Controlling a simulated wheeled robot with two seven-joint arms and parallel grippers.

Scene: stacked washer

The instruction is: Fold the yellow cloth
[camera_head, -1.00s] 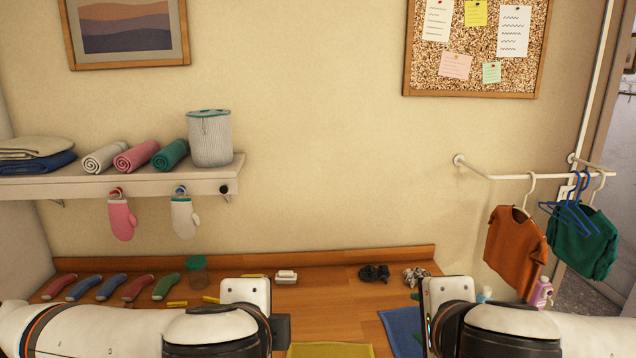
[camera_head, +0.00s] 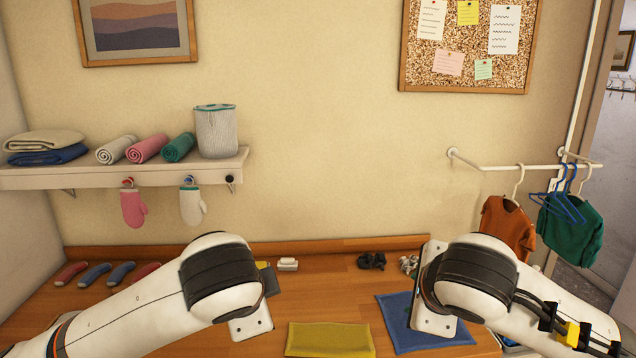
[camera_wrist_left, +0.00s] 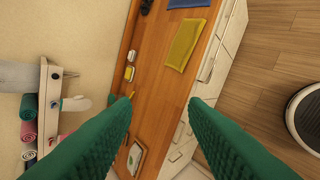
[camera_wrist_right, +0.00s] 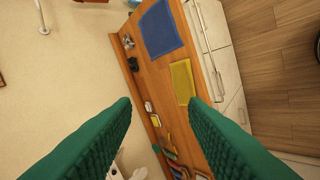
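The yellow cloth (camera_head: 328,341) lies as a rectangle on the wooden counter (camera_head: 330,292), near its front edge. It also shows in the left wrist view (camera_wrist_left: 184,44) and the right wrist view (camera_wrist_right: 182,82), and nothing is on it. I cannot tell how many layers it has. My left gripper (camera_wrist_left: 160,101) has green ridged fingers, wide apart and empty. My right gripper (camera_wrist_right: 160,100) has the same fingers, also apart and empty. Both are clear of the cloth. In the head view my arms flank the cloth and the fingers are hidden.
A blue cloth (camera_head: 412,326) lies right of the yellow one, partly behind my right arm. Several rolled or folded coloured items (camera_head: 97,274) lie at the counter's left. A shelf (camera_head: 90,179) with towels and hanging mitts is at left. Clothes hang on a rail (camera_head: 520,167) at right.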

